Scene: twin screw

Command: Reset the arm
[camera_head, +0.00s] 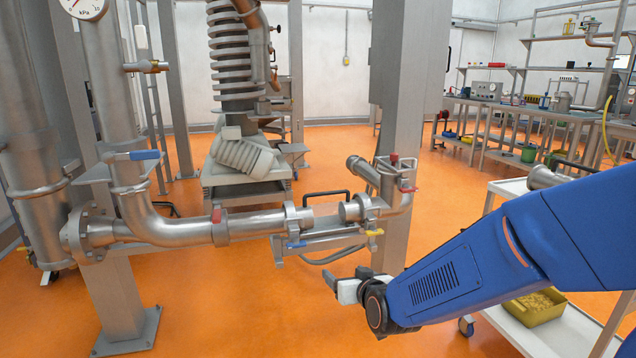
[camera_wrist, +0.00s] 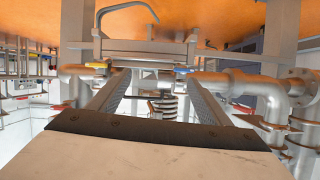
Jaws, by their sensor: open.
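My blue arm reaches in from the right in the head view. My gripper (camera_head: 345,283) is at its end, left of the blue forearm, below and in front of the pipe coupling. In the wrist view, my gripper (camera_wrist: 158,80) shows two separated grey fingers with nothing visibly held between them. The pipe (camera_head: 180,228) ends in a clamp with a blue-handled valve (camera_head: 297,243). A short pipe piece (camera_head: 352,210) with a yellow handle (camera_head: 374,232) lies to its right, with a gap between them.
A grey column (camera_head: 398,120) stands behind the coupling. A black handle (camera_head: 327,194) rises by the pipes. A white cart (camera_head: 508,188) with a yellow bin (camera_head: 534,306) stands at right under my arm. Orange floor (camera_head: 240,310) is open at lower left.

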